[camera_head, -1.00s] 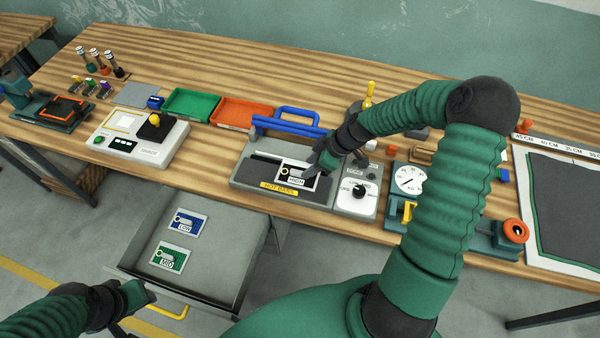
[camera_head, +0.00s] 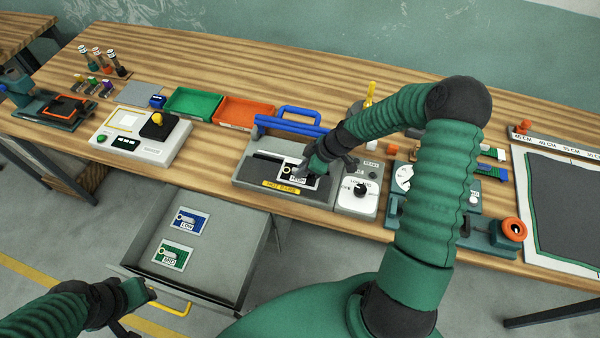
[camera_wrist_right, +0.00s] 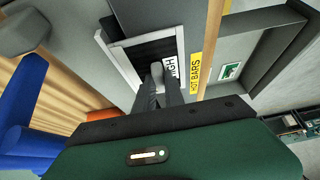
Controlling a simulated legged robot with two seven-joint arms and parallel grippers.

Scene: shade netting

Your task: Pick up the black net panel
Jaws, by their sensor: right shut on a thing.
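The black net panel (camera_head: 289,167) is a small dark card with a white frame and a HIGH label. It lies at the grey HOT BARS machine (camera_head: 244,172) on the bench. It also shows in the right wrist view (camera_wrist_right: 150,47). My right gripper (camera_head: 312,174) reaches down onto it, and its fingers (camera_wrist_right: 158,75) are shut on the panel near the label. Whether the panel is clear of the machine, I cannot tell. My left gripper (camera_head: 148,291) is low at the left, by the open drawer; its fingers are unclear.
The open drawer (camera_head: 225,270) holds a blue LOW card (camera_head: 183,221) and a green MID card (camera_head: 172,256). A blue handle bar (camera_head: 290,125) stands behind the panel. A dial box (camera_head: 357,199) is beside it. Green (camera_head: 195,102) and orange (camera_head: 245,112) trays sit behind.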

